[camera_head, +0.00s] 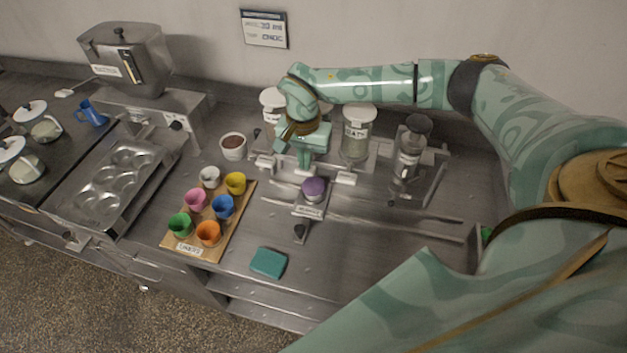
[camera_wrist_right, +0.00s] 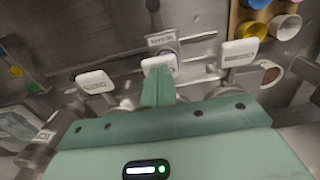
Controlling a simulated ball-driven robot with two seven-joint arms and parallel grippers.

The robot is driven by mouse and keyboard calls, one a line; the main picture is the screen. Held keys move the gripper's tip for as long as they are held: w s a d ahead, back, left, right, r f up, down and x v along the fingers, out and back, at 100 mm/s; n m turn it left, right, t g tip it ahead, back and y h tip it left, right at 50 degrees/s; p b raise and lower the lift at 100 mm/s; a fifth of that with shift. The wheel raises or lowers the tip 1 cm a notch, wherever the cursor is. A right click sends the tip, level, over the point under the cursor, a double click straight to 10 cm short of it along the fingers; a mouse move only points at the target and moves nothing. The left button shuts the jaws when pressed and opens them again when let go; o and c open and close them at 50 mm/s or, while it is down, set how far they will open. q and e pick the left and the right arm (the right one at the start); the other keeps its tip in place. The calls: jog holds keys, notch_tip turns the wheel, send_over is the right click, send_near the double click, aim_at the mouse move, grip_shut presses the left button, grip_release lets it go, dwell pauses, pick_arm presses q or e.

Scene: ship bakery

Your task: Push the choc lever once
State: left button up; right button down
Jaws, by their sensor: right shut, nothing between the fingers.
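A row of dispensers with white lever paddles stands along the back of the counter. The left paddle (camera_head: 264,161) and right paddle (camera_head: 345,178) show in the head view. In the wrist view the left paddle (camera_wrist_right: 240,52), middle paddle (camera_wrist_right: 158,65) and right paddle (camera_wrist_right: 95,82) all show. I cannot read which one is marked choc. My right gripper (camera_head: 304,165) is shut and empty, pointing down at the middle paddle. In the wrist view its fingertips (camera_wrist_right: 158,78) overlap that paddle's edge; I cannot tell whether they touch. My left gripper is not in view.
A purple cup (camera_head: 313,187) sits on a small stand in front of the dispensers. A wooden board (camera_head: 181,243) with several coloured cups is to the left. A teal sponge (camera_head: 268,262) lies in front.

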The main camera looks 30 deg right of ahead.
jog(key=shift+f+b, duration=0.65)
jog(key=shift+f, duration=0.65)
jog(key=shift+r+p, duration=1.9)
jog(key=shift+r, duration=0.05)
notch_tip(320, 180, up, 6)
jog(key=p, duration=0.6)
